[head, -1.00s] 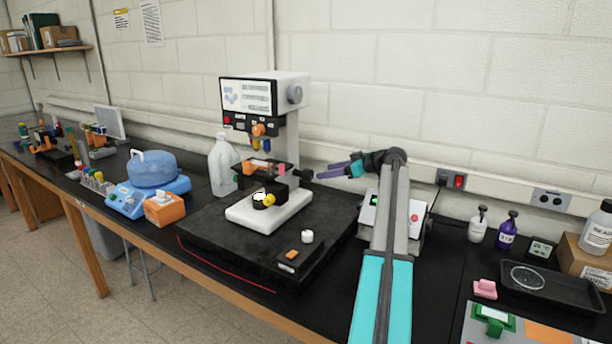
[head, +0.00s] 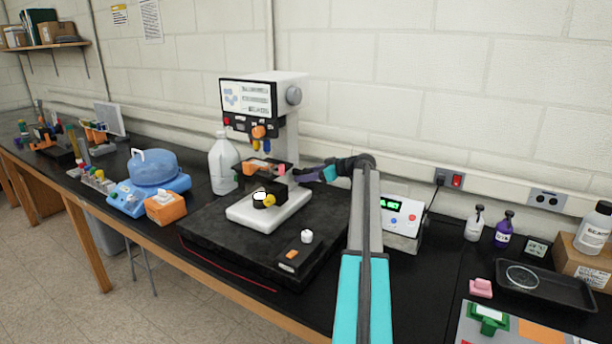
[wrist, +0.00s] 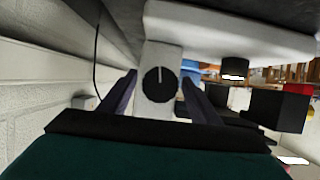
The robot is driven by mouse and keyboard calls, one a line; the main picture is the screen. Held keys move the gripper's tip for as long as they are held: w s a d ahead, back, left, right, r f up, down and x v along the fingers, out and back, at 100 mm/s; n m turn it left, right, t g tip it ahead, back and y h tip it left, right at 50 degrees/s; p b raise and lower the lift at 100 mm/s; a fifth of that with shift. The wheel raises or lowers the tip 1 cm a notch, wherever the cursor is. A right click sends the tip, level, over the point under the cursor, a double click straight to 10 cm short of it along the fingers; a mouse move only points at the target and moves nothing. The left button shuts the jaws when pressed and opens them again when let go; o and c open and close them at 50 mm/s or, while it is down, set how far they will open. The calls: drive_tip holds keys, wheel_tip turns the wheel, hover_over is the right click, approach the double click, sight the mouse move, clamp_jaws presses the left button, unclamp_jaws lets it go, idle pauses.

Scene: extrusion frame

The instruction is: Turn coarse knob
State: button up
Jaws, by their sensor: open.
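The coarse knob (wrist: 160,88) is a round black dial with a white pointer line, on the pale column of the microscope. In the wrist view it shows face-on between my two dark fingers, its line pointing nearly straight up. My gripper (wrist: 159,77) is open, one finger on each side of the knob; I see space beside the knob and cannot tell how far the fingertips reach past it. In the head view my gripper (head: 304,174) is at the right side of the white microscope (head: 292,135) and hides the knob.
The microscope stands on a black slab (head: 220,240) with a small white-knobbed control box (head: 297,257). A white box with a green display (head: 402,216) stands behind my arm. A jug (head: 222,165) is left of the microscope. The wall is close behind.

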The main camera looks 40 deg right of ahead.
drive_tip(key=shift+c, duration=0.4)
drive_tip(key=c, duration=0.9)
drive_tip(key=shift+f, duration=0.1)
drive_tip(key=shift+c, duration=0.2)
drive_tip(key=shift+b, duration=0.45)
drive_tip(key=shift+d+f+m+y+b, duration=0.1)
drive_tip(key=shift+m+y+b, duration=0.3)
drive_tip(key=shift+m+b, duration=0.15)
drive_tip(key=shift+m+y+b, duration=0.3)
drive_tip(key=shift+m+b, duration=0.05)
drive_tip(key=shift+b, duration=0.15)
drive_tip(key=o, duration=1)
drive_tip(key=shift+r, duration=0.2)
